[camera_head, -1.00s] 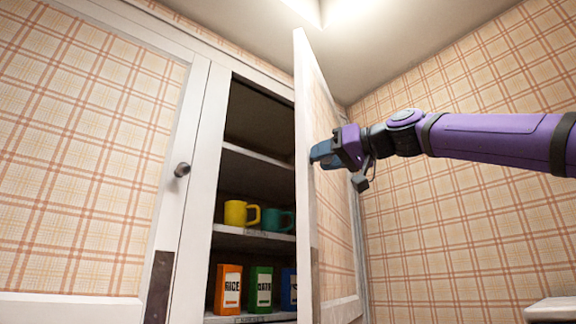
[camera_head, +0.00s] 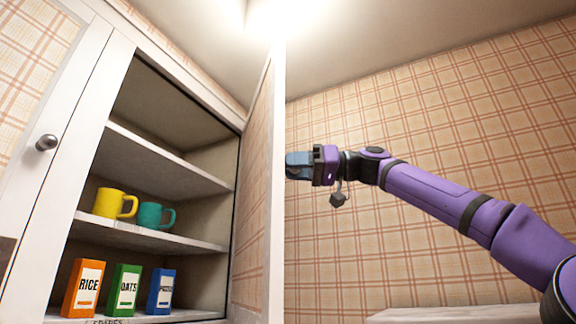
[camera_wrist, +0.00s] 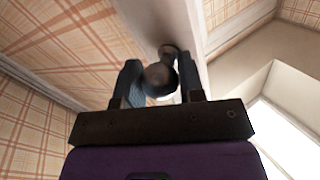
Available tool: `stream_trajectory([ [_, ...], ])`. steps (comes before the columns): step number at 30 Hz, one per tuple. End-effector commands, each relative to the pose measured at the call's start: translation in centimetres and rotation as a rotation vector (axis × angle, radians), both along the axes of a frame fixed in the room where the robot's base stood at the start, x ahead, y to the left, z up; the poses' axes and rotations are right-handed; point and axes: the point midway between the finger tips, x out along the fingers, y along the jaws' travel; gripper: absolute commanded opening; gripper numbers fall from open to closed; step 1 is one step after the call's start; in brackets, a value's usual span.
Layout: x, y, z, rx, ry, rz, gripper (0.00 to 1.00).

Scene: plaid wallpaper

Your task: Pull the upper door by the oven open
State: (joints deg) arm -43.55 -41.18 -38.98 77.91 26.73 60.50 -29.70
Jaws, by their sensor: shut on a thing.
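The upper door (camera_head: 278,190) stands wide open, seen nearly edge-on in the head view, with the cupboard inside showing to its left. My gripper (camera_head: 291,165) is at the outer side of the door's free edge. In the wrist view my gripper (camera_wrist: 160,80) has its two fingers on either side of a round dark door knob (camera_wrist: 161,77), shut on it. The knob's mount on the white door frame (camera_wrist: 150,25) shows just beyond. In the head view the knob is hidden by the fingers.
Inside the cupboard, a yellow mug (camera_head: 110,203) and a teal mug (camera_head: 152,215) stand on a shelf. Below are orange (camera_head: 84,288), green (camera_head: 124,290) and blue (camera_head: 161,291) boxes. A closed neighbouring door with a knob (camera_head: 46,142) is at left. A pale ledge (camera_head: 455,312) is at lower right.

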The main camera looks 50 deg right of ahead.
Motion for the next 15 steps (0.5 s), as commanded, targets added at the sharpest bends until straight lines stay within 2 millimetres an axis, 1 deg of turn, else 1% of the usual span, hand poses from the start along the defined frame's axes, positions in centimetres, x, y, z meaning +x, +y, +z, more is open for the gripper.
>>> stream_trajectory([
  [6, -0.02, -0.10, 0.11, 0.003, -0.003, -0.004, 0.00],
  [7, -0.02, -0.10, 0.12, 0.003, -0.003, -0.004, 0.38],
  [8, -0.03, -0.09, 0.12, 0.003, -0.003, -0.004, 0.45],
  [9, -0.03, -0.09, 0.12, 0.003, -0.003, -0.004, 0.54],
  [10, -0.03, -0.08, 0.11, 0.003, -0.004, -0.003, 0.60],
  [15, -0.02, -0.04, 0.09, 0.002, -0.003, -0.003, 0.60],
])
